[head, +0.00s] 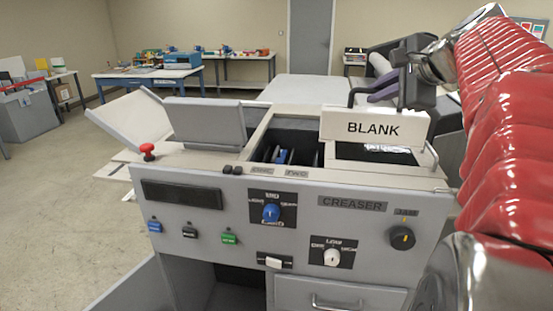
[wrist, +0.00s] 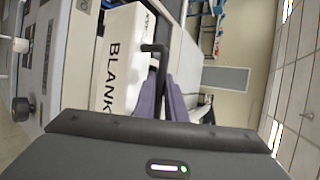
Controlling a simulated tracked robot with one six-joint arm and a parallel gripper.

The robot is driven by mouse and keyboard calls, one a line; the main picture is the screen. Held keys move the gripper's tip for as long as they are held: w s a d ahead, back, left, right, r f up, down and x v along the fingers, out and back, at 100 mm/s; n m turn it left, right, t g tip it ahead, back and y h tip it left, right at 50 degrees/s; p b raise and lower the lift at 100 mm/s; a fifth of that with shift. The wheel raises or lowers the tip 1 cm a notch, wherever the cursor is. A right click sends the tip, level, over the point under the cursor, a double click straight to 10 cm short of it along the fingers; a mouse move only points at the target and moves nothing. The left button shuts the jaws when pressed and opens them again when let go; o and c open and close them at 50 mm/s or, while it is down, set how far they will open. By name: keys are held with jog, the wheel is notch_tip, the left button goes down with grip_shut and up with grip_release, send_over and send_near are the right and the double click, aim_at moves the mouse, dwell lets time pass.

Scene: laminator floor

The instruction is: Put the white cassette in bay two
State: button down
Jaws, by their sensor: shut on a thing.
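The white cassette, marked BLANK (head: 374,128), is upright at the right of the creaser's top, above or in front of an opening there; I cannot tell if it touches the deck. It also shows in the wrist view (wrist: 122,62). My gripper (head: 382,92), with purple finger pads, is shut on the cassette's black handle (head: 353,94). The bay well (head: 258,145) is a dark recess left of the cassette, with a blue part (head: 281,156) inside. Two small labels sit on its front edge; the right one (head: 297,174) appears to read TWO.
The grey creaser panel (head: 240,190) carries knobs and buttons. A red mushroom button (head: 147,150) and a raised grey lid (head: 205,122) stand left of the well. The right opening (head: 380,154) is partly hidden by the cassette. Tables stand far back.

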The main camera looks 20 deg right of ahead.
aim_at(377, 132)
jog(key=shift+w+a, duration=0.15)
jog(key=shift+f, duration=2.85)
jog(key=shift+f, duration=2.1)
jog(key=c, duration=1.8)
grip_release()
jog(key=v, duration=1.2)
